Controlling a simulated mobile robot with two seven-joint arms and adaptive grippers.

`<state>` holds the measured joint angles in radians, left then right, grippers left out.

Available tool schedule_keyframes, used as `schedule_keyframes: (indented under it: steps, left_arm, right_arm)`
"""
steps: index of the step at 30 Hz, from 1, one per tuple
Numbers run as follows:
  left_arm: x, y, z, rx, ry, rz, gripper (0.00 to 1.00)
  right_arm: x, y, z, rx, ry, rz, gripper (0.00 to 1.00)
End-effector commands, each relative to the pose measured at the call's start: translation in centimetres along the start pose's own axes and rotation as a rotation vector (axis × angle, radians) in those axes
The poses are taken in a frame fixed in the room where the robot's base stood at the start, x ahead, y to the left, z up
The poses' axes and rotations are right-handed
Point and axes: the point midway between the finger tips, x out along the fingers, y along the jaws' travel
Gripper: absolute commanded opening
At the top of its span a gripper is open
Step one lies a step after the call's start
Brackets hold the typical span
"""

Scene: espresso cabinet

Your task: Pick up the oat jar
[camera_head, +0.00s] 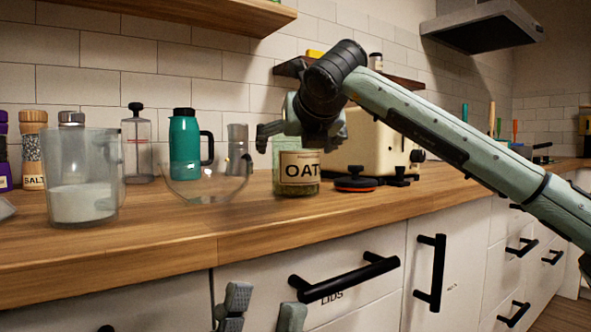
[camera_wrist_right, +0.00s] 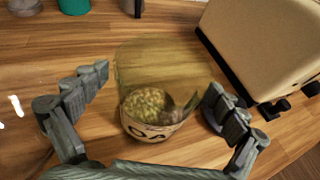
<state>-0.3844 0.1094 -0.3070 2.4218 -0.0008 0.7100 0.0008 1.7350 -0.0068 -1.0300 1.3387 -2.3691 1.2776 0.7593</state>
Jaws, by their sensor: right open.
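The oat jar (camera_head: 298,172), clear glass with a tan label reading OATS, stands upright on the wooden counter. My right gripper (camera_head: 301,135) is above it, pointing down, and its arm hides the jar's top in the head view. In the right wrist view the jar (camera_wrist_right: 150,112) shows oats inside and lies between the spread fingers of my right gripper (camera_wrist_right: 158,82). Gaps show between the fingers and the jar. My left gripper (camera_head: 264,308) is low in front of the drawers, its two fingers apart with nothing between them.
A cream toaster (camera_head: 378,142) stands close right of the jar, with a red-and-black disc (camera_head: 355,184) before it. A clear glass bowl (camera_head: 205,185) is close on the left. A measuring cup (camera_head: 84,180) and teal jug (camera_head: 186,148) stand farther left. A shelf (camera_head: 405,82) hangs behind.

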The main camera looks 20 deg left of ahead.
Motion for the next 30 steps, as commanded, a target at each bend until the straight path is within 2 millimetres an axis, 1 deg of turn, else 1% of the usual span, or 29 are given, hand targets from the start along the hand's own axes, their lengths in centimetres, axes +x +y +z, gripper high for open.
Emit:
schedule_keyframes:
  steps: [3, 8, 24, 30]
  left_arm:
    - [0.0, 0.01, 0.04, 0.0, -0.003, 0.0, 0.4]
    - [-0.01, 0.01, 0.05, 0.0, -0.003, 0.0, 0.4]
    - [-0.01, 0.01, 0.06, -0.001, -0.004, 0.0, 0.4]
    - [0.0, 0.01, 0.06, -0.001, -0.004, 0.0, 0.4]
  right_arm:
    - [0.39, 0.02, -0.01, 0.0, 0.0, 0.0, 0.97]
    - [0.36, 0.01, -0.02, -0.001, 0.0, 0.0, 0.97]
    - [0.33, 0.0, -0.01, 0.0, 0.0, 0.0, 0.3]
    - [0.26, 0.01, 0.13, 0.0, -0.003, 0.001, 0.3]
